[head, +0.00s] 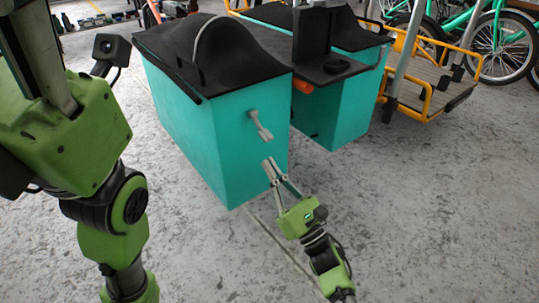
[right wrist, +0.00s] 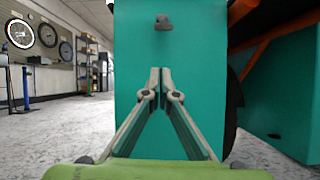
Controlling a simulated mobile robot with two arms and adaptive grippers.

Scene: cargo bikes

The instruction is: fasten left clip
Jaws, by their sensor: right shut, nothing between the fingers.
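A teal cargo box (head: 235,150) with a black cover (head: 215,60) stands in the middle of the head view. A small grey clip (head: 261,125) hangs on its end face; in the right wrist view the clip (right wrist: 163,23) looks dark and sits high on the teal face. Whether it is fastened I cannot tell. My right gripper (head: 269,166) is just below the clip, apart from it. Its fingers (right wrist: 155,75) are together and empty in front of the teal face. My left arm fills the left side of the head view, but its fingers do not show.
A second teal box (head: 335,112) with an orange piece (head: 302,85) stands close on the right. Yellow-framed cargo bikes (head: 430,85) and green bicycles (head: 500,45) are at the upper right. The grey floor in front is clear.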

